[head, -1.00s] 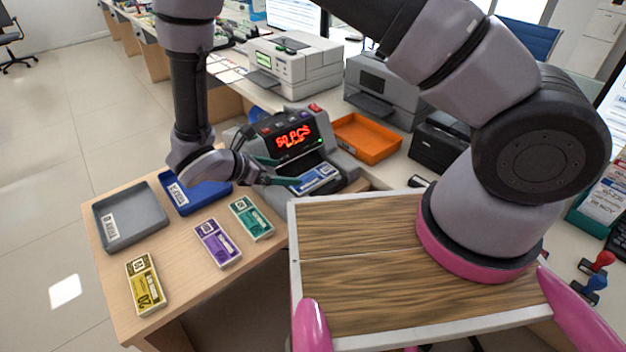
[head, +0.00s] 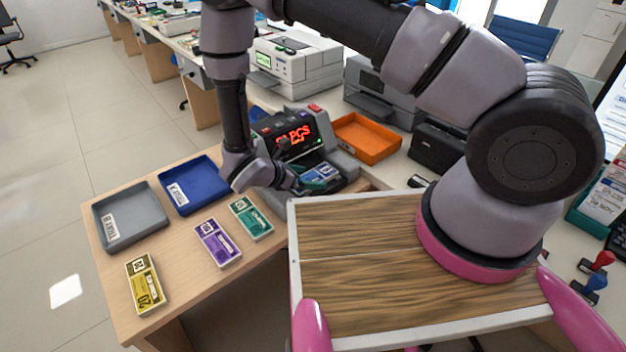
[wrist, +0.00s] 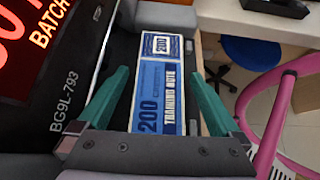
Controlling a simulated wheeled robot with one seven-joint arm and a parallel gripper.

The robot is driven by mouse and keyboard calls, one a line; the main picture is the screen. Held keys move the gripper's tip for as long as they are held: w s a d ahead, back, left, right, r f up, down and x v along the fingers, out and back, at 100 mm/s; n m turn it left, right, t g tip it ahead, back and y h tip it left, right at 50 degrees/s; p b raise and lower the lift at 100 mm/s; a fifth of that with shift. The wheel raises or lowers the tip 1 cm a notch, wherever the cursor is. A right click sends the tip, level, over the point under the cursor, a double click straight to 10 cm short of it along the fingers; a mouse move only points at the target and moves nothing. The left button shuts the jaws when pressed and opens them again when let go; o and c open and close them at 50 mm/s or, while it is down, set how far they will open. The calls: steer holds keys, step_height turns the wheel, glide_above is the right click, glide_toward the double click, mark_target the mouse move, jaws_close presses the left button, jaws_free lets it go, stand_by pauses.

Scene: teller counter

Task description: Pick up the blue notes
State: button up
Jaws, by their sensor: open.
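The blue notes (head: 320,177) lie as a banded bundle in the front of the note counter (head: 297,135). In the wrist view the blue notes (wrist: 163,90) show the number 200 and lie between the two green fingers. My gripper (wrist: 160,85) is open, with one finger on each side of the bundle and a gap beside each. In the head view my gripper (head: 296,184) is at the counter's front, partly hiding the notes. I cannot tell how far the fingertips are above the counter's surface.
A grey tray (head: 134,241), a blue tray (head: 221,188), and yellow (head: 145,284), purple (head: 218,243) and green (head: 251,218) note bundles are on the wooden desk. An orange tray (head: 393,150) is behind to the right. The counter's walls stand close around the gripper.

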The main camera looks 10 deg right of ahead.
steer(key=c, duration=1.4)
